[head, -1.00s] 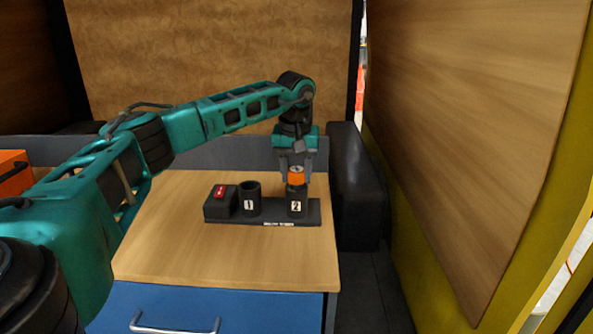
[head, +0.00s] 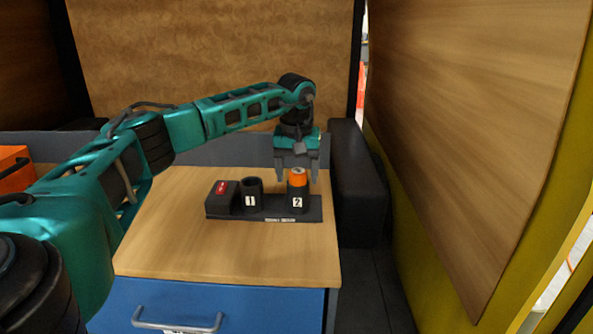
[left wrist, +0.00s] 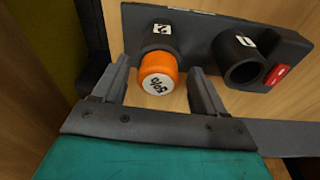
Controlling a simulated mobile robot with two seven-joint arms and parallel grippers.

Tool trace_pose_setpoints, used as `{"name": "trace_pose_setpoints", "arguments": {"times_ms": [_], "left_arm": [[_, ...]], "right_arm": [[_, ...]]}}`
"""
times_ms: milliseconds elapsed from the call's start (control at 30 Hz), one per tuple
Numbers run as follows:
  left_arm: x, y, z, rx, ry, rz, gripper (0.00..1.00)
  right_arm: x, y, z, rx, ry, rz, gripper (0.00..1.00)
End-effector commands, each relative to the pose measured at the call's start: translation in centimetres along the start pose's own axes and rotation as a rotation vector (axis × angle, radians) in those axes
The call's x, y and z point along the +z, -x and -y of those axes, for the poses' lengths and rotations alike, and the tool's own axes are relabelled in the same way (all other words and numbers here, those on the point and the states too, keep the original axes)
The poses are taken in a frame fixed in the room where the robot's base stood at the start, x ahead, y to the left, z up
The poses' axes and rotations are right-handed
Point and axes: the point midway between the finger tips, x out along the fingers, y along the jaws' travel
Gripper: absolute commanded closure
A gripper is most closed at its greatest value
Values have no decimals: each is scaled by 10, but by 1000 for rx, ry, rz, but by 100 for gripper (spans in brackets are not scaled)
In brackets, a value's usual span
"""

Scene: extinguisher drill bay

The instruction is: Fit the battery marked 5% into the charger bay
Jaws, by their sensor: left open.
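The battery (head: 298,177) has an orange top and sits upright in the socket marked 2 of the black charger (head: 274,214). In the left wrist view its orange end (left wrist: 158,72) carries a pale label that seems to read 5%, seen turned. The socket marked 1 (head: 251,195) looks empty; its dark opening also shows in the left wrist view (left wrist: 244,70). My left gripper (head: 297,181) is open above the charger, one finger on each side of the battery's top, with gaps visible in the left wrist view. My right gripper is not in view.
The charger stands on a wooden top (head: 220,250) over a blue drawer (head: 250,308). A black block with a red label (head: 222,196) is at the charger's left end. A dark padded object (head: 358,185) stands close on the right. The front of the top is clear.

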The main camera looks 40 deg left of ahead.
Motion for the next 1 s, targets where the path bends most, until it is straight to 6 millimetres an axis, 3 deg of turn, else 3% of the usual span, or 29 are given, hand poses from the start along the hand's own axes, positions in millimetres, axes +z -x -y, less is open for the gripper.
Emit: {"name": "trace_pose_setpoints", "arguments": {"times_ms": [367, 467, 800, 1000], "left_arm": [[0, 5, -1, -1, -1, 0, 27], [-1, 18, -1, 1, -2, -2, 27], [0, 92, -3, 2, -4, -2, 27], [0, 120, -3, 0, -3, 0, 27]], "right_arm": [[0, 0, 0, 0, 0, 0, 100], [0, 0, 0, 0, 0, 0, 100], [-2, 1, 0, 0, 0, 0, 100], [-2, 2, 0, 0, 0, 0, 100]]}}
